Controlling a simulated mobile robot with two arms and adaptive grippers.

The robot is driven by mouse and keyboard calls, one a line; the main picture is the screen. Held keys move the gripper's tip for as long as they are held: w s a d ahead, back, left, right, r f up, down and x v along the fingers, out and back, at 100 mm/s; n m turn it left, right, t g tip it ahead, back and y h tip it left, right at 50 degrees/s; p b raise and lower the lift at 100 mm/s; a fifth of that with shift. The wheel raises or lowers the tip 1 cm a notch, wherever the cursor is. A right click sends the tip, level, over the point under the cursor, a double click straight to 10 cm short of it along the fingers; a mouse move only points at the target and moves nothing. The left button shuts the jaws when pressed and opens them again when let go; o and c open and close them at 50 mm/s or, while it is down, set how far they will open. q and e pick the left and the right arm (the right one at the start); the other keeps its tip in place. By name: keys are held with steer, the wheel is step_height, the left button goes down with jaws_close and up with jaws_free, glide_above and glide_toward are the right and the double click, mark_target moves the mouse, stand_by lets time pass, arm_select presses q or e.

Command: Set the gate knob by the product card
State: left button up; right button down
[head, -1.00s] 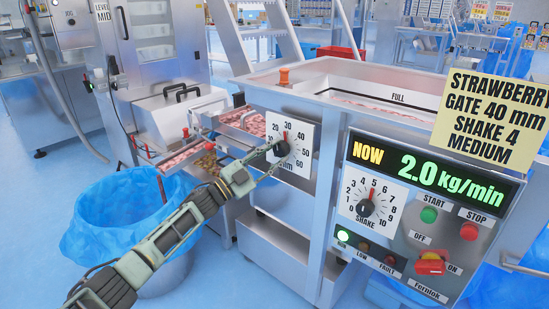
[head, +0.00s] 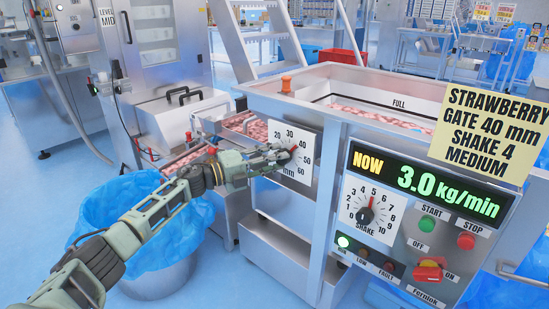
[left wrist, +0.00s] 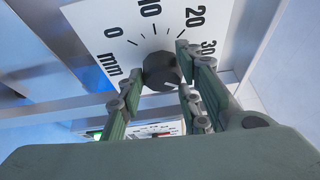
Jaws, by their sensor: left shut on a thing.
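The gate dial (head: 305,172) is a white plate with a millimetre scale on the machine's front left. My left gripper (head: 284,157) is at this dial, shut on the dark gate knob, and covers most of it in the head view. In the left wrist view the round black knob (left wrist: 160,69) sits between the gripper's fingers (left wrist: 155,78). The knob's pointer seems turned to the upper right, on the 40 to 50 side; its exact mark is hard to read. The yellow product card (head: 485,130) reads STRAWBERRY, GATE 40 mm, SHAKE 4, MEDIUM.
The display (head: 432,185) reads NOW 3.0 kg/min. The shake dial (head: 372,212) is below it, beside start and stop buttons and a red switch (head: 428,270). A blue-lined bin (head: 110,215) stands left under my arm. The hopper (head: 395,88) holds pink pieces.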

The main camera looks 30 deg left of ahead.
arm_select(q)
steer(key=shift+s+d+f+m, duration=0.1)
steer(key=shift+d+f+m, duration=0.2)
steer(key=shift+f+m, duration=0.1)
arm_select(e)
steer(key=shift+r, duration=0.3)
arm_select(q)
steer(key=shift+g, duration=0.3)
arm_select(e)
steer(key=shift+x, duration=0.8)
arm_select(q)
steer(key=o, duration=1)
steer(key=shift+o, duration=0.2)
steer(key=shift+a, duration=0.1)
arm_select(e)
steer(key=shift+w+r, duration=0.1)
steer(key=shift+r, duration=0.15)
arm_select(q)
steer(key=shift+r, duration=0.2)
arm_select(e)
steer(key=shift+f, duration=0.1)
